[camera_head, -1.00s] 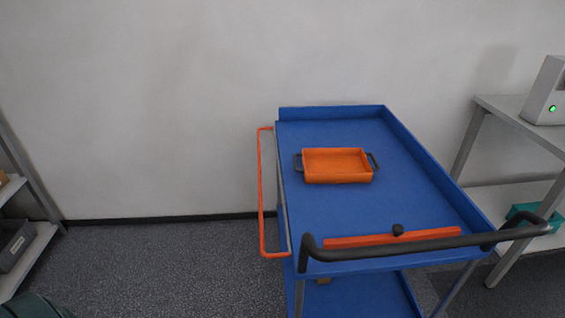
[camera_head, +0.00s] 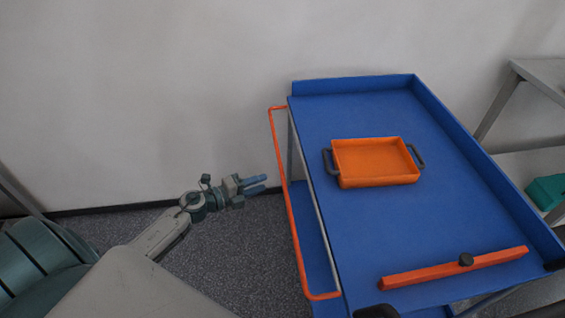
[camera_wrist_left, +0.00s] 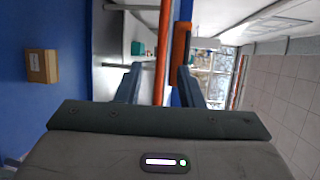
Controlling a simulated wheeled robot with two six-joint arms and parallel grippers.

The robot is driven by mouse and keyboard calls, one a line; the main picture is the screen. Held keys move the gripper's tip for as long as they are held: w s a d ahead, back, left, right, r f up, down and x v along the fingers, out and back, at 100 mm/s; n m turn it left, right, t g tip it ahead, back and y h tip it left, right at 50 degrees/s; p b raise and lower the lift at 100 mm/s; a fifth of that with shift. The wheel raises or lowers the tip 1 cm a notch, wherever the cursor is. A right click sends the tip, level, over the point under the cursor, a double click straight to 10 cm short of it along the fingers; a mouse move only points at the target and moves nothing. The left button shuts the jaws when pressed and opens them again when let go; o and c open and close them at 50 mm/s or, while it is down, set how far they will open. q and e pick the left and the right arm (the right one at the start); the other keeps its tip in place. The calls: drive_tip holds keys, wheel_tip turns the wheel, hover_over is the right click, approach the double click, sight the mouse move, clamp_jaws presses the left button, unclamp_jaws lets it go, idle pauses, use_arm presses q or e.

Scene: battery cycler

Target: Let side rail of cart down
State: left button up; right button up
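The cart (camera_head: 335,215) is blue, with an orange U-shaped side rail (camera_head: 285,190) standing out along its left side. My left gripper (camera_head: 266,183) is open and empty, just left of the rail's middle, its fingers pointing at it. In the left wrist view, a thin orange bar (camera_wrist_left: 163,50) shows beyond and between the open fingers, apart from them as far as I can tell. A thicker orange piece (camera_wrist_left: 181,50) shows beside it; I cannot tell which part it is. My right gripper is not in view.
An orange tray (camera_head: 375,163) with dark handles sits on the cart top. A grey shelf (camera_head: 545,80) with a teal box (camera_head: 547,192) stands at right. The floor left of the cart is clear.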

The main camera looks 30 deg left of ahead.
use_arm(q)
drive_tip(key=p+x, duration=0.2)
drive_tip(key=x, duration=0.7)
drive_tip(key=shift+w+d+r, duration=0.1)
drive_tip(key=shift+d, duration=0.1)
drive_tip(key=shift+w+d, duration=0.3)
drive_tip(key=shift+w, duration=0.2)
clamp_jaws()
